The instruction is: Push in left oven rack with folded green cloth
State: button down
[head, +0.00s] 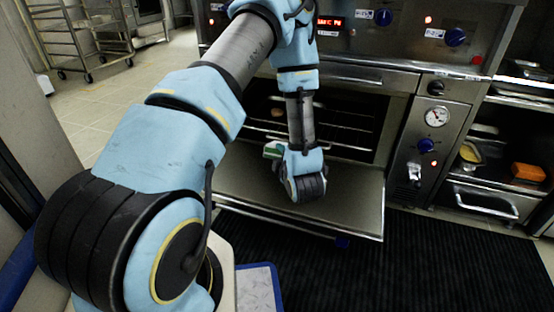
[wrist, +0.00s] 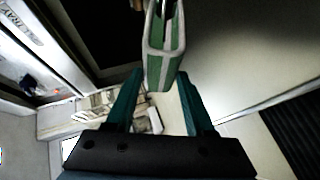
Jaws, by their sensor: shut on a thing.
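The folded green cloth (wrist: 163,62) has white stripes and stands between the tips of my gripper (wrist: 162,76) in the wrist view. My gripper is shut on it. A thin grey metal piece shows at the cloth's upper fold; I cannot tell if it is the rack's edge. In the head view the cloth (head: 270,152) shows small beside my wrist, at the oven mouth above the lowered door. The oven rack (head: 342,125) shows as thin bright bars inside the dark oven, partly hidden by my arm. Whether the cloth touches the rack is unclear.
The open oven door (head: 350,195) lies flat below my gripper. A control panel with blue knobs (head: 455,37) is above the oven. A side panel with a gauge (head: 436,115) stands right. A black ribbed mat (head: 440,260) covers the floor in front. A wheeled rack (head: 75,35) stands far left.

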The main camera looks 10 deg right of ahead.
jog(key=w+d+f+b, duration=0.4)
jog(key=w+d+f, duration=0.1)
jog(key=w, duration=0.5)
jog(key=shift+w+d+f, duration=0.2)
jog(key=shift+w+d, duration=0.05)
jog(key=shift+d, duration=0.1)
dwell(0.6)
jog(key=shift+w+d+f+b, duration=0.15)
jog(key=shift+w+b, duration=0.1)
jog(key=shift+b, duration=0.05)
dwell(1.1)
jog(key=shift+w+d+f+b, duration=0.2)
jog(key=shift+w+d, duration=0.05)
jog(key=shift+w, duration=0.15)
jog(key=shift+w+d+f+b, duration=0.15)
jog(key=shift+w+d+f, duration=0.05)
jog(key=shift+w, duration=0.2)
jog(key=shift+w+d+f, duration=0.1)
jog(key=shift+w, duration=0.05)
jog(key=shift+w+d+f+b, duration=0.2)
jog(key=shift+w+b, duration=0.1)
jog(key=shift+w, duration=0.1)
jog(key=shift+w+d+f+b, duration=0.15)
jog(key=shift+w+d+b, duration=0.1)
jog(key=shift+w, duration=0.1)
jog(key=shift+w, duration=0.1)
dwell(0.5)
